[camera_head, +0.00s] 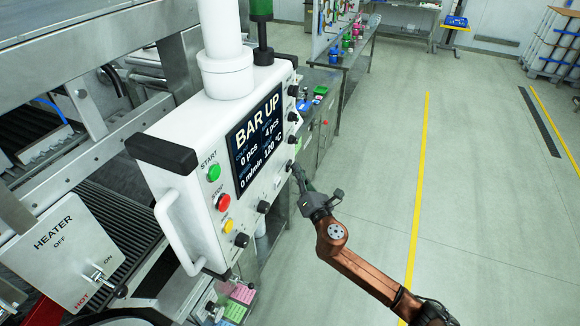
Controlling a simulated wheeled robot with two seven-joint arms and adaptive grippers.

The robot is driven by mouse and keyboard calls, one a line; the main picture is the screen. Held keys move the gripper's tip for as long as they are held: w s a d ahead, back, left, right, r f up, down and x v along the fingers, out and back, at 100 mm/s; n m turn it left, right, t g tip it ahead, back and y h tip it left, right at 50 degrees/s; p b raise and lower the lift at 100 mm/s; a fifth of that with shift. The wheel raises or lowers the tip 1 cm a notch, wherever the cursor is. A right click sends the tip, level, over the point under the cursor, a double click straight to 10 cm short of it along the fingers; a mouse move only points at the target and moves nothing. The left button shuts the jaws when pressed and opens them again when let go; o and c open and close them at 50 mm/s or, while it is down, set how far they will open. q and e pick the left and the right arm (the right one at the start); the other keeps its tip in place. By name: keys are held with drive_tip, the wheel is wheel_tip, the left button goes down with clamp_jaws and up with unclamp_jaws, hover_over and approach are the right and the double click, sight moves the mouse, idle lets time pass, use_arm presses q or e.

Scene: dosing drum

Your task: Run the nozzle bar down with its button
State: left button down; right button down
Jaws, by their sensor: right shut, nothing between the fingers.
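The white control panel (190,130) stands left of centre, tilted in view. Its screen (257,140) reads "BAR UP", with smaller readings below. A green START button (214,172), a red STOP button (223,202) and a yellow button (228,226) sit left of and below the screen. Several black knobs or buttons line the right side; one (289,165) is close to my right gripper (298,170). The gripper is shut and empty, its tips pointing at the panel's right edge; I cannot tell whether they touch it. The nozzle bar cannot be made out. My left gripper is out of view.
A white handle (176,235) projects from the panel's lower left. A HEATER switch plate (62,250) is at the lower left. A workbench (335,85) stands behind the panel. Open floor with a yellow line (421,180) lies to the right.

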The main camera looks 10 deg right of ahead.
drive_tip(key=shift+s+d, duration=0.3)
drive_tip(key=shift+d, duration=0.15)
drive_tip(key=shift+s+d, duration=0.7)
drive_tip(key=shift+d, duration=0.35)
drive_tip(key=shift+s+d, duration=0.7)
drive_tip(key=shift+d, duration=0.35)
